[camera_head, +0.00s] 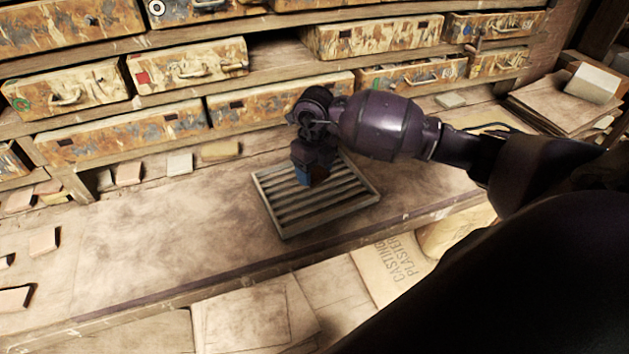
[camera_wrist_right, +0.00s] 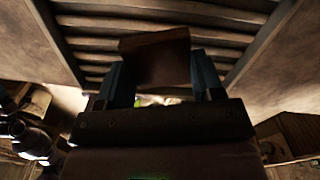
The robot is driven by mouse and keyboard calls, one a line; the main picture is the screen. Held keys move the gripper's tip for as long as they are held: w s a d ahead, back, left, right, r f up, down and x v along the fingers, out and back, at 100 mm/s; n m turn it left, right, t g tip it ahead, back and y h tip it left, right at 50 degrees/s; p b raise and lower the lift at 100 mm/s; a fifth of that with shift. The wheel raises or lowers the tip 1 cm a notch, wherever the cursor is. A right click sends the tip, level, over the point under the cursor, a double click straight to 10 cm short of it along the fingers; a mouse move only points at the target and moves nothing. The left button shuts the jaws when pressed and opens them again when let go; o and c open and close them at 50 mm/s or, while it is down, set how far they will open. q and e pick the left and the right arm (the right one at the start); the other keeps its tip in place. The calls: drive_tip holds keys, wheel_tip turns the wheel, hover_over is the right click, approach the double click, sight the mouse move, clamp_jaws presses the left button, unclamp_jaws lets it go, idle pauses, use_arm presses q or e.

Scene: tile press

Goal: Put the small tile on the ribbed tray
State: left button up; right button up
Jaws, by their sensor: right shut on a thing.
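The ribbed tray (camera_head: 283,218) lies on the workbench in the head view, a pale frame with raised parallel slats. It also fills the top of the right wrist view (camera_wrist_right: 92,48). My right gripper (camera_head: 309,178) points down over the tray's far half. In the right wrist view my right gripper (camera_wrist_right: 160,72) is shut on a small brown tile (camera_wrist_right: 155,57), held between its two fingers. The tile is over the slats; I cannot tell whether it touches them. In the head view the tile (camera_head: 319,173) is mostly hidden by the gripper. My left gripper is not in view.
Several loose tiles, one of them pale (camera_head: 179,163), lie along the bench back and left. A shelf of paint-worn drawers (camera_head: 190,66) stands behind. A casting plaster bag (camera_head: 388,268) lies below the front edge.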

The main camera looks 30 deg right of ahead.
sight(315, 190)
drive_tip(key=shift+f, duration=2.05)
drive_tip(key=o, duration=0.9)
drive_tip(key=shift+f, duration=0.15)
drive_tip(key=shift+o, duration=0.2)
wheel_tip(315, 190, up, 12)
drive_tip(key=shift+r, duration=0.2)
